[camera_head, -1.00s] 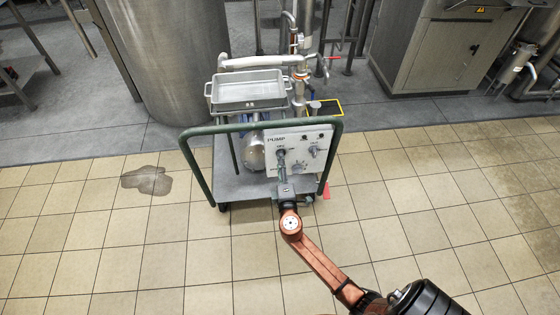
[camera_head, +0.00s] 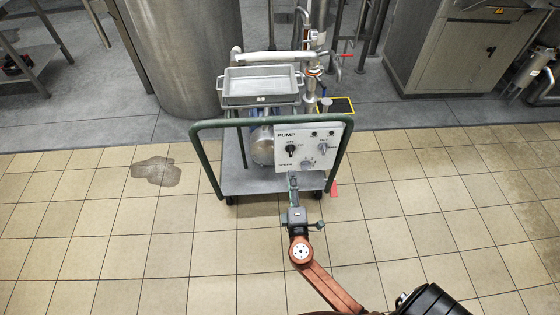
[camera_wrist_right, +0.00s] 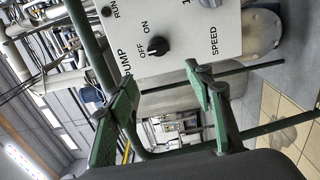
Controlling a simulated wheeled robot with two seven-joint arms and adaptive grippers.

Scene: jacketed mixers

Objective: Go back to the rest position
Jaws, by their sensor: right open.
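My right gripper (camera_head: 294,180) is open and empty, just in front of and below the white pump panel (camera_head: 311,143). A gap shows between its fingertips and the panel's black OFF/ON knob (camera_head: 290,151). In the right wrist view the two green-and-grey fingers (camera_wrist_right: 165,85) stand apart, with the knob (camera_wrist_right: 158,46) beyond them and nothing between them. The panel also has a SPEED dial (camera_head: 307,163) and a smaller knob at the upper right. My left gripper is not in view.
The panel is on a green-railed cart (camera_head: 199,160) carrying a steel tray (camera_head: 261,99) and pipework. A large steel tank (camera_head: 185,55) and a grey cabinet (camera_head: 450,55) stand behind.

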